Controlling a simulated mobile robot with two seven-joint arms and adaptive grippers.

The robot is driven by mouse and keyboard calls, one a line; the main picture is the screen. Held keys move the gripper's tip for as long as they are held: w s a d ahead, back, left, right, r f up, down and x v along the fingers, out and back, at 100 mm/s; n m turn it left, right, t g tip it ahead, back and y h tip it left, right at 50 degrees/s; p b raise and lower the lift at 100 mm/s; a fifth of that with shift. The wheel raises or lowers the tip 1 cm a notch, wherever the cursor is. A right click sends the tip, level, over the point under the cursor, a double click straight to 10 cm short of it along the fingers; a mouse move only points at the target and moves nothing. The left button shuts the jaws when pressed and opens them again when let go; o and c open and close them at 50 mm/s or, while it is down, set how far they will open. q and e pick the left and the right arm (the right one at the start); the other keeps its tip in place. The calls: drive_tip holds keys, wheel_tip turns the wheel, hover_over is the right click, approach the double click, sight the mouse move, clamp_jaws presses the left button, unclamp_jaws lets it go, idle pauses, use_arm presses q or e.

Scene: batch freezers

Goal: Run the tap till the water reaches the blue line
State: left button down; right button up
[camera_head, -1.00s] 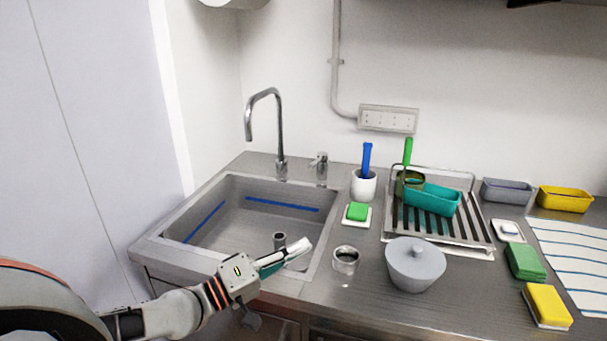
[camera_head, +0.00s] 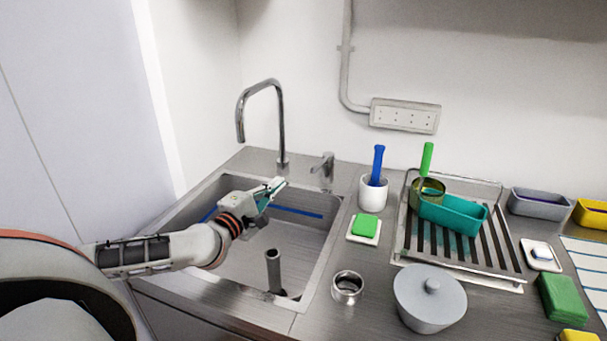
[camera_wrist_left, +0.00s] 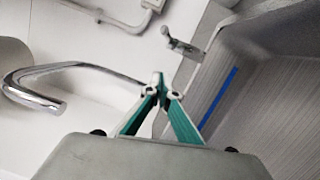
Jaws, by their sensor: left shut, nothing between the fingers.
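The steel sink (camera_head: 313,240) has a blue line (camera_head: 297,212) along its back wall and part of its left wall. I see no water in the basin. A tall curved spout (camera_head: 282,120) stands behind it, and no stream shows from it. A small tap lever (camera_head: 327,164) stands on the counter to the right of the spout. My left gripper (camera_head: 279,184) is shut and empty over the back of the sink, apart from the lever. In the left wrist view its tips (camera_wrist_left: 160,82) meet, with the lever (camera_wrist_left: 180,44) ahead. My right gripper is not in view.
A standpipe (camera_head: 273,270) rises in the basin. Right of the sink are a green sponge on a dish (camera_head: 365,227), a white cup with a blue-handled tool (camera_head: 373,193), a metal ring (camera_head: 347,287), a lidded grey bowl (camera_head: 430,300) and a drying rack (camera_head: 510,262).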

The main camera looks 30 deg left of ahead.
use_arm(q)
drive_tip(key=w+d+r, duration=0.1)
drive_tip(key=w+d, duration=0.2)
drive_tip(key=w, duration=0.4)
drive_tip(key=shift+w+d+p, duration=0.35)
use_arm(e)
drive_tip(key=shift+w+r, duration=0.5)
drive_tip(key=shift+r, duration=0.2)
use_arm(q)
drive_tip(key=shift+r, duration=0.1)
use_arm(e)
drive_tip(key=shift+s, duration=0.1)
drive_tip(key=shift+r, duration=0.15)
